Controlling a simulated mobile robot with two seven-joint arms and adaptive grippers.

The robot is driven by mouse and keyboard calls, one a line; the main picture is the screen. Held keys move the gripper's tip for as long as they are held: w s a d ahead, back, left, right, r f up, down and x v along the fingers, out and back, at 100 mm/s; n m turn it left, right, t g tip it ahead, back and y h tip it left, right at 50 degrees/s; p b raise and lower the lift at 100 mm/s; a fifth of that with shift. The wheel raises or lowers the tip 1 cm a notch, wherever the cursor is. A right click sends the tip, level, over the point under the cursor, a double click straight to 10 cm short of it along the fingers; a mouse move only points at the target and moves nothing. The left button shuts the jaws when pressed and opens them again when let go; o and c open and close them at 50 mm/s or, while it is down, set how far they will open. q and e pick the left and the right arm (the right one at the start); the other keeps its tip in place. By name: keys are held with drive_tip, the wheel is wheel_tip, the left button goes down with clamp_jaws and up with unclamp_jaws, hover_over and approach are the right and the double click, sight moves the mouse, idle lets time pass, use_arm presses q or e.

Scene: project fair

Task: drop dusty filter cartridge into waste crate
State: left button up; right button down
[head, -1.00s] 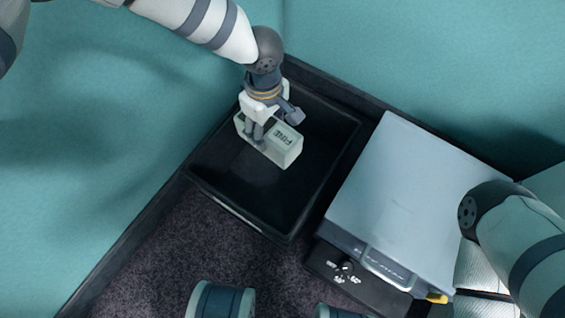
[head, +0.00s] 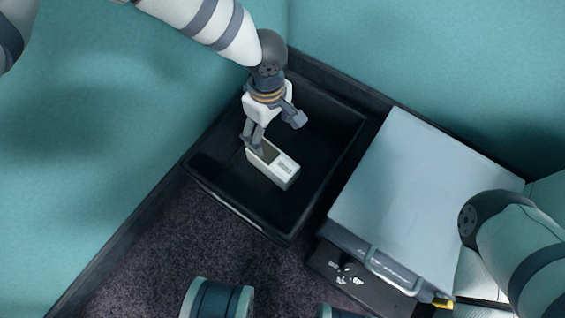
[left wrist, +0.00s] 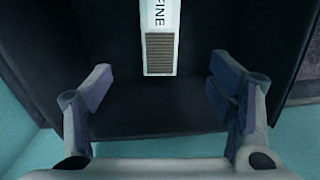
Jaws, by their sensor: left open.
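The filter cartridge (head: 274,165) is a pale block inside the black waste crate (head: 237,211), tilted in the head view. In the left wrist view the cartridge (left wrist: 160,35) shows "FINE" lettering and a ribbed grey panel. My left gripper (head: 276,130) is over the crate with its fingers spread. In the left wrist view the cartridge is beyond the open fingers (left wrist: 160,95), with clear gaps at both sides. I cannot tell whether it rests on the crate floor. My right gripper is out of view.
A grey-blue box-shaped unit (head: 425,190) with a front handle stands right of the crate. Dark carpet (head: 190,245) lies in front of the crate. Teal panels (head: 110,130) rise behind and to the left. My right arm is at the right edge.

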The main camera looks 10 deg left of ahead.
use_arm(q)
wheel_tip(320, 180, up, 11)
drive_tip(key=shift+r, duration=0.1)
idle(0.3)
